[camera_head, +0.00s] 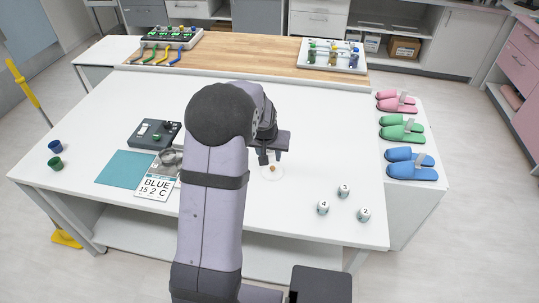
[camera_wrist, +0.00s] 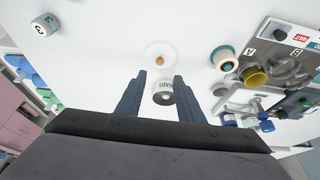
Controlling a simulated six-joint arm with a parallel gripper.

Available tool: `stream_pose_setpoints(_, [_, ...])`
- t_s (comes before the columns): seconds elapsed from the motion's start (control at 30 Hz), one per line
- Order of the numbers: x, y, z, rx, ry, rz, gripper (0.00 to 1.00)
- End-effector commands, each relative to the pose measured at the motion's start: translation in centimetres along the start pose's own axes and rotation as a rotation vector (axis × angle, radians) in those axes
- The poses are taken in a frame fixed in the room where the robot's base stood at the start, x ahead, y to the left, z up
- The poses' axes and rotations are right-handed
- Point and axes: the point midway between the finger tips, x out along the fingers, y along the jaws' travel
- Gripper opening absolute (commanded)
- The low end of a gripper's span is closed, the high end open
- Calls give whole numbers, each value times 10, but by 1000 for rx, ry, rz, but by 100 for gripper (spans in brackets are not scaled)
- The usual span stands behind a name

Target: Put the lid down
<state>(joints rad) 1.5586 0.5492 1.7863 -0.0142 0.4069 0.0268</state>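A small clear round lid with an orange-brown knob (camera_head: 272,170) lies on the white table, just in front of my gripper. It also shows in the wrist view (camera_wrist: 160,56), beyond my fingertips. My gripper (camera_head: 270,156) points down above the table. In the wrist view my gripper (camera_wrist: 159,77) is open, with a gap between its two fingers. A small grey and white labelled cylinder (camera_wrist: 163,90) shows between the fingers, with space on both sides. My arm and gripper hide this cylinder in the head view.
Several numbered white pots (camera_head: 344,190) stand at the right front. A teal mat (camera_head: 120,166), a "BLUE 15 2 C" card (camera_head: 156,189) and a dark device (camera_head: 150,131) lie left of my arm. The table around the lid is clear.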

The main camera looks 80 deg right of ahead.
Motion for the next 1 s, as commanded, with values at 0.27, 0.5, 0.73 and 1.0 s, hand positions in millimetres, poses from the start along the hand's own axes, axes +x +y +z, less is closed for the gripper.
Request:
stream_pose_setpoints(0.27, [-2,-8,2,-14,-4,-6,34])
stream_pose_setpoints(0.5, [-25,-93,36,-179,-44,-70,34])
stream_pose_setpoints(0.73, [-78,-214,136,-501,-126,-172,34])
stream_pose_setpoints(1.0, [-151,-278,290,-919,-218,-262,34])
